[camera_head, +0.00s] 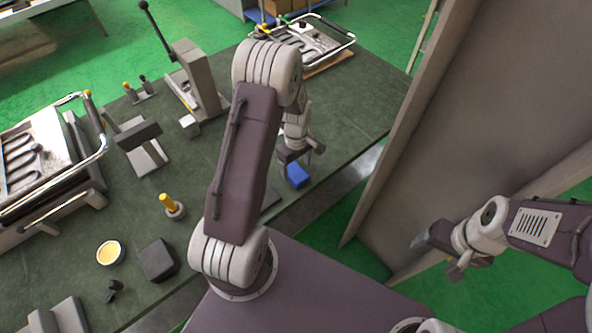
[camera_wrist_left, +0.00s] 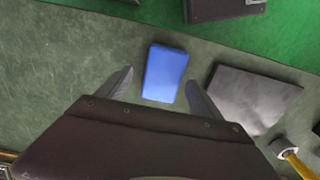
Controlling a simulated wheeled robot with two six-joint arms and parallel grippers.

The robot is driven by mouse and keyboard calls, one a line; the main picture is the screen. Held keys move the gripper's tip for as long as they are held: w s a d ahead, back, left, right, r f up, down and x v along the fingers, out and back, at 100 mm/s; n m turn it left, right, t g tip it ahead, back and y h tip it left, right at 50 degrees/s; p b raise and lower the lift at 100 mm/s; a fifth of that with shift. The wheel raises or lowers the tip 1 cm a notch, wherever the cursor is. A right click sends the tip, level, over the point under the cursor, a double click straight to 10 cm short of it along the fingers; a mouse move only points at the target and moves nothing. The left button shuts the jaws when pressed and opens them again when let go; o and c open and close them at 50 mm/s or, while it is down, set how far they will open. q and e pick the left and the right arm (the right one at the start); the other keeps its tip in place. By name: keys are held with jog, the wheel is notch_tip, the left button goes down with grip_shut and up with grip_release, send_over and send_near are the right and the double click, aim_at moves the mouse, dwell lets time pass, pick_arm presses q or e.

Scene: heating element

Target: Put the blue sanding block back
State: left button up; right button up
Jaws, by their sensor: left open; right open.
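The blue sanding block (camera_head: 297,174) lies on the green worktable (camera_head: 352,110) near its front edge. In the left wrist view the blue block (camera_wrist_left: 164,74) sits between the two fingers of my left gripper (camera_wrist_left: 158,85), with a gap visible on each side. My left gripper (camera_head: 300,160) is open in the head view, at the block, partly hiding it. My right gripper (camera_head: 438,256) is open and empty off the table at the right, beside a grey panel.
A dark flat block (camera_wrist_left: 253,97) lies right of the blue block in the wrist view. A yellow-handled tool (camera_head: 170,204), a yellow-filled bowl (camera_head: 110,253), a dark block (camera_head: 158,260) and a lever press (camera_head: 195,80) stand on the table. A tall grey panel (camera_head: 480,110) stands at right.

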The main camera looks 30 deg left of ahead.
aim_at(296, 171)
pick_arm(q)
notch_tip(296, 171, up, 9)
jog(key=s+d+r+m, duration=0.1)
jog(key=s+d+m, duration=0.2)
jog(key=s+m, duration=0.3)
jog(key=s+d+r+m+t, duration=0.1)
jog(key=s+d+r+m, duration=0.1)
jog(key=s+d+m, duration=0.2)
jog(key=s+m, duration=0.2)
jog(key=m, duration=0.1)
jog(key=shift+s+d, duration=0.2)
jog(key=shift+s, duration=0.1)
